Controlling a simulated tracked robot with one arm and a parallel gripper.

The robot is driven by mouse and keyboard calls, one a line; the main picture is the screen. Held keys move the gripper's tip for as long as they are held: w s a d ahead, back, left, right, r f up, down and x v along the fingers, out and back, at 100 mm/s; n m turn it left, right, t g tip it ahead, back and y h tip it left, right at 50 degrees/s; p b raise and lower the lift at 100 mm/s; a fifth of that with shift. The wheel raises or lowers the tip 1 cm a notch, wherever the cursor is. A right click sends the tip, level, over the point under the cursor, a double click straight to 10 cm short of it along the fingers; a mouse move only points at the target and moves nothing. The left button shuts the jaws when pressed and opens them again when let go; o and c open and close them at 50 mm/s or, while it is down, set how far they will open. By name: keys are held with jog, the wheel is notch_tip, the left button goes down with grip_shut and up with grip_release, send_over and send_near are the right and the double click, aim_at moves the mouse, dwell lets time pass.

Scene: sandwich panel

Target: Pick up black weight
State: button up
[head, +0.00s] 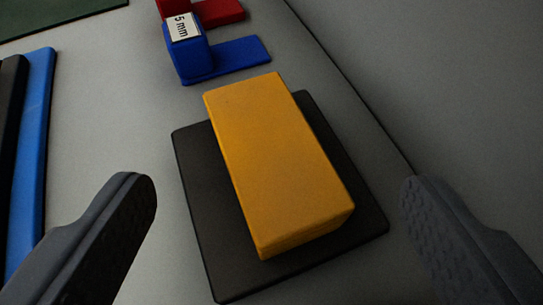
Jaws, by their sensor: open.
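A flat black square plate (205,215) lies on the grey surface in the middle of the view. It is the only black piece near my gripper, and I cannot tell if it is the black weight. A yellow-orange block (275,160) lies on the plate, turned slightly, and hides much of it. Its far end reaches past the plate's far edge. My gripper (278,195) is open, with one dark finger to the left of the plate and one to the right. Nothing is between the fingers in their grip.
A blue piece (235,57) with an upright block labelled "5 mm" stands beyond the yellow block. A red piece (218,12) is behind it. A blue strip (35,140) and a black strip (10,120) lie at the left. A dark green piece (50,15) is at the far left.

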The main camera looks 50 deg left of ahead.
aim_at(267, 155)
jog(key=x, duration=0.3)
jog(key=shift+s+a+f, duration=0.1)
jog(key=shift+s+a, duration=0.05)
jog(key=shift+s, duration=0.15)
jog(key=shift+p+x, duration=0.3)
jog(key=shift+x, duration=0.65)
jog(key=shift+w, duration=0.1)
grip_shut()
